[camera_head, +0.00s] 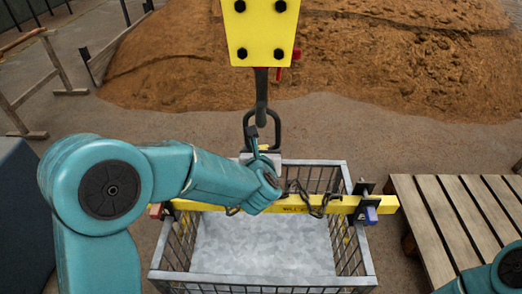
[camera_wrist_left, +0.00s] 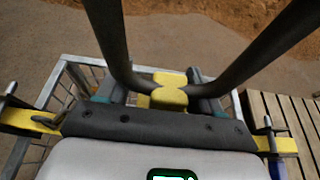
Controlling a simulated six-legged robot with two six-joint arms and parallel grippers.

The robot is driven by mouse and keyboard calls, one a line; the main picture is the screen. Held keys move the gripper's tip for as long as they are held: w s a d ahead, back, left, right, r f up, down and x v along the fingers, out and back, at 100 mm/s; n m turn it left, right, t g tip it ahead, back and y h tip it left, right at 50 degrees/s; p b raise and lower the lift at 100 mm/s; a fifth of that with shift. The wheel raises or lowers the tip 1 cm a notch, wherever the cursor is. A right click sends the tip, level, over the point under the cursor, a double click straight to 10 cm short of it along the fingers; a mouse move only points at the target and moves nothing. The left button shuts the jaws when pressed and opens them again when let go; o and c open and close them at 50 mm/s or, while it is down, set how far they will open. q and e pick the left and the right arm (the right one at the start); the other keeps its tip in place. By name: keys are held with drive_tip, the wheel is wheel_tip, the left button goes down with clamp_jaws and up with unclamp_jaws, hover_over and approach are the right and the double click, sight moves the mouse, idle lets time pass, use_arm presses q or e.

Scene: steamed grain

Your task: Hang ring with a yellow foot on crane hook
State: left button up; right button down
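The crane hook (camera_head: 261,93) is dark and hangs below a yellow crane block (camera_head: 261,28) at the top of the head view. The dark ring (camera_head: 278,128) stands upright at the hook's lower end and overlaps it; I cannot tell whether the hook passes through it. In the left wrist view the ring's two bars (camera_wrist_left: 108,40) rise from its yellow foot (camera_wrist_left: 168,80). My left gripper (camera_wrist_left: 168,98) is shut on that foot. In the head view its fingers are largely hidden by the teal wrist. My right gripper is out of view.
A yellow beam (camera_head: 376,203) with chains (camera_head: 318,205) lies across a metal mesh crate (camera_head: 350,245) below my left arm. A wooden pallet (camera_head: 450,215) stands at right. A brown grain heap (camera_head: 390,65) fills the back. Part of my right arm shows at lower right.

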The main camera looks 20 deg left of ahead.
use_arm(q)
drive_tip(key=shift+f, duration=0.25)
drive_tip(key=p+v, duration=0.3)
drive_tip(key=v, duration=1.3)
drive_tip(key=shift+s+r, duration=0.2)
drive_tip(key=shift+r, duration=0.05)
drive_tip(key=shift+s, duration=0.1)
